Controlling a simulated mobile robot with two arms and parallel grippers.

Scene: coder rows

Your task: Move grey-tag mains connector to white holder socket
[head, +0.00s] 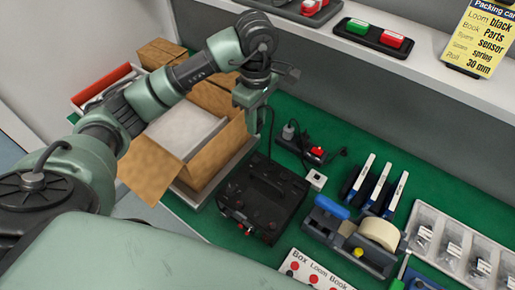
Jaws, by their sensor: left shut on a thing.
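My left gripper (253,118) is above the far edge of the black box, beside the open carton. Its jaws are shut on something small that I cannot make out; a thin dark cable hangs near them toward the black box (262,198). A small white block with a dark opening (316,180), which looks like the white holder socket, stands on the green mat right of the black box. A grey plug-like piece (289,131) stands at the dark strip behind it. I cannot make out a grey tag. My right gripper is not in view.
The dark strip (309,154) carries a red part. An open cardboard carton (222,150) stands left of the black box.

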